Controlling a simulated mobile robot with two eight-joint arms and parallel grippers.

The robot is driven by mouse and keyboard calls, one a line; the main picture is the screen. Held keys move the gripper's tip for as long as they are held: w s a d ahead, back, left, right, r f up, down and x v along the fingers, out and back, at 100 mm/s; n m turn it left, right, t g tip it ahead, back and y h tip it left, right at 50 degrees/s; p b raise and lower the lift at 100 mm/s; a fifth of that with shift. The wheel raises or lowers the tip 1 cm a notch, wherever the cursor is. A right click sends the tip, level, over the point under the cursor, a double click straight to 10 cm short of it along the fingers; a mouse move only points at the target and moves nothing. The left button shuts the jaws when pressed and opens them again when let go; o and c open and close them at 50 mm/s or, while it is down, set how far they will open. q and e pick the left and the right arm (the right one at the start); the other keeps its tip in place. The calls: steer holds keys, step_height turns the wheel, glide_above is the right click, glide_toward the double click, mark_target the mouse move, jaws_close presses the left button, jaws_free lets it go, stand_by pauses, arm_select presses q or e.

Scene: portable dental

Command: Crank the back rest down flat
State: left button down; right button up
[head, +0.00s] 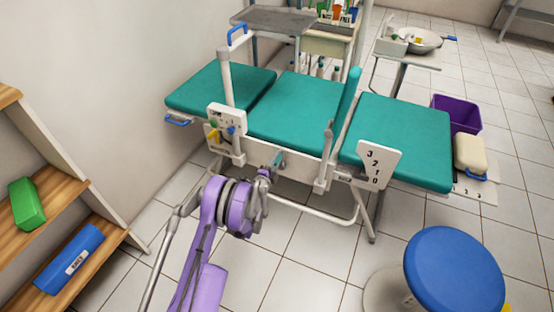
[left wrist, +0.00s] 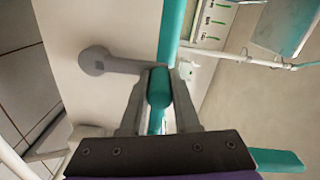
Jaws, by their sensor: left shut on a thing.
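The treatment couch has a left teal pad (head: 215,88), a middle teal pad (head: 295,108) and a right teal pad (head: 400,140); all look about level, and I cannot tell the back rest's exact angle. A white plate marked 3, 2, 1, 0 (head: 378,165) is fixed at the right pad's near side. My left gripper (head: 274,168) is at the couch's near side, shut on the teal crank handle (head: 279,158). In the left wrist view the handle (left wrist: 159,86) sits between the two fingers, joined to a grey crank arm (left wrist: 115,63). My right gripper is not in view.
A blue stool (head: 455,270) stands at the front right. Wooden shelves (head: 60,190) stand at the left. An upright armrest (head: 347,95) and a white post (head: 227,80) rise from the couch. A purple bin (head: 457,113) stands beyond its right end. Tiled floor in front is mostly clear.

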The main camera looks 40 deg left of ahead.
arm_select(q)
steer(key=shift+d, duration=0.1)
steer(key=c, duration=0.6)
jaws_free()
steer(key=shift+c, duration=0.2)
steer(key=p+v, duration=0.1)
steer(key=v, duration=1)
steer(key=shift+p, duration=0.3)
steer(key=shift+w, duration=0.1)
